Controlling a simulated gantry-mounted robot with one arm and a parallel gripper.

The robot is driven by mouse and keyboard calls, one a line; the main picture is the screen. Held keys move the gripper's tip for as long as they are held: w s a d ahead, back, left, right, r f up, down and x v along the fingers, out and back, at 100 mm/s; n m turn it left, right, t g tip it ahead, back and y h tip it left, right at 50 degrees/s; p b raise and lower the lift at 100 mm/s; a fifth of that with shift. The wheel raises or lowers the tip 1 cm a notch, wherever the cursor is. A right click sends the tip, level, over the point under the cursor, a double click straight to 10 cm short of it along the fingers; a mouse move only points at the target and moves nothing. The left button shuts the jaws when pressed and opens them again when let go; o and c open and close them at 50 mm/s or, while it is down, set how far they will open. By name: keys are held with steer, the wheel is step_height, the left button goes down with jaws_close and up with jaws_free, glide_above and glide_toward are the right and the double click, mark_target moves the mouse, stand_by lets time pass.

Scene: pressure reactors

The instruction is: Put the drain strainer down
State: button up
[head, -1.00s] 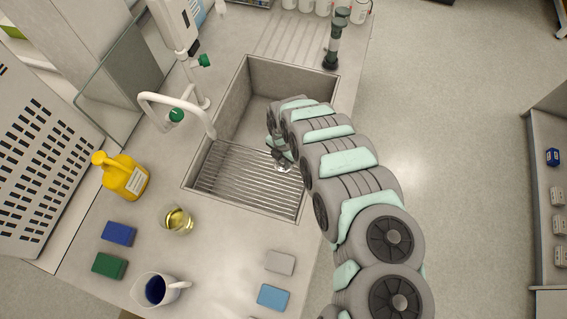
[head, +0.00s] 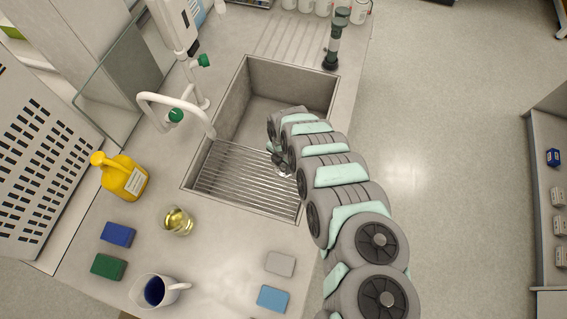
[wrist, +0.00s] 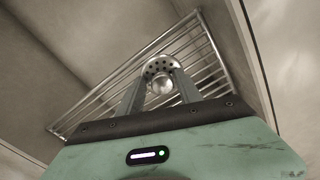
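The drain strainer (wrist: 161,72) is a small round metal piece with a perforated rim and a shiny rounded middle. In the wrist view it sits between the fingertips of my gripper (wrist: 161,82), with a finger at each side of its rim. In the head view the strainer (head: 284,171) is partly hidden by my gripper (head: 279,159), over the right part of the wire rack (head: 235,178). The rack lies across the near part of the sink (head: 240,112). I cannot tell whether the strainer touches the bars.
The faucet (head: 178,103) arches over the sink's left side. A yellow bottle (head: 125,178), a glass beaker (head: 178,221), a jug of blue liquid (head: 155,291) and several sponges stand on the near counter. A dark green-capped column (head: 335,40) stands at the sink's far right corner.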

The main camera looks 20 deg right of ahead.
mark_target(283, 165)
steer(key=shift+o, duration=0.4)
steer(key=shift+r+p, duration=0.3)
step_height(283, 165, up, 12)
steer(key=p, duration=0.1)
steer(key=shift+f, duration=0.15)
stand_by(2.3)
